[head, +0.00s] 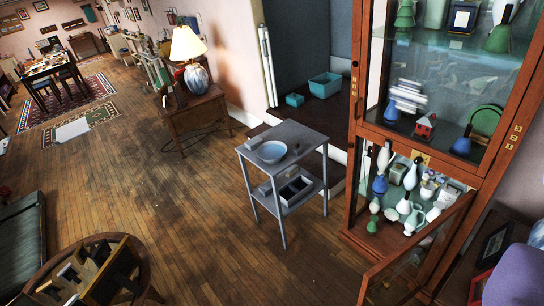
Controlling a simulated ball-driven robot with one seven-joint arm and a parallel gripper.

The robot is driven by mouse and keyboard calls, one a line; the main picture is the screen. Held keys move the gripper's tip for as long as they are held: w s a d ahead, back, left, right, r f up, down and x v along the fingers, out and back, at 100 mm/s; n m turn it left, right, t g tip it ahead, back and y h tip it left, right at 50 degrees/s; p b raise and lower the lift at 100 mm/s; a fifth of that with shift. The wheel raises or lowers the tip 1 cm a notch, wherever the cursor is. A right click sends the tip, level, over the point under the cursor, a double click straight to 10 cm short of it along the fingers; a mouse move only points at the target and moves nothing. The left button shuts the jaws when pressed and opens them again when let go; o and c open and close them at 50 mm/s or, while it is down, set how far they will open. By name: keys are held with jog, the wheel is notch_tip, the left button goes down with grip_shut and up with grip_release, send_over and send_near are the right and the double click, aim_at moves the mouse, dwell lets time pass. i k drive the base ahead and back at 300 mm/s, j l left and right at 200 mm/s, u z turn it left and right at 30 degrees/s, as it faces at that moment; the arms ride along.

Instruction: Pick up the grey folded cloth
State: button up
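I cannot make out for sure which thing is the grey folded cloth. A white and grey layered stack (408,96) sits behind the upper glass of the cabinet at right and looks somewhat like folded layers. A flat pale grey piece (72,130) lies on a rug far off at left; it is too small to tell what it is. A grey two-tier stand (284,134) in the middle holds a blue-grey bowl (271,152) on top and a dark divided tray (294,188) below. My gripper does not show.
The wooden glass cabinet (356,90) has its low door (420,255) swung open, with several vases and bottles inside. A lamp (190,60) stands on a side table (195,118). A round table (135,262) is at bottom left. The wood floor between is clear.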

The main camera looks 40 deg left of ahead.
aim_at(253, 144)
jog(key=k+u, duration=0.15)
jog(key=i+j+u, duration=0.15)
jog(key=i+u, duration=0.75)
jog(key=i+l+u, duration=0.1)
jog(key=i+u, duration=0.25)
jog(key=u, duration=0.15)
jog(key=i+u, duration=0.25)
jog(key=i, duration=0.4)
jog(key=i+u, duration=0.25)
jog(key=i, duration=0.4)
jog(key=i+z, duration=0.45)
jog(key=i+j+z, duration=0.5)
jog(key=i+z, duration=0.25)
jog(key=i+j+z, duration=0.15)
jog(key=i+z, duration=0.25)
jog(key=i+j+z, duration=0.35)
jog(key=k+l, duration=0.05)
jog(key=k, duration=0.05)
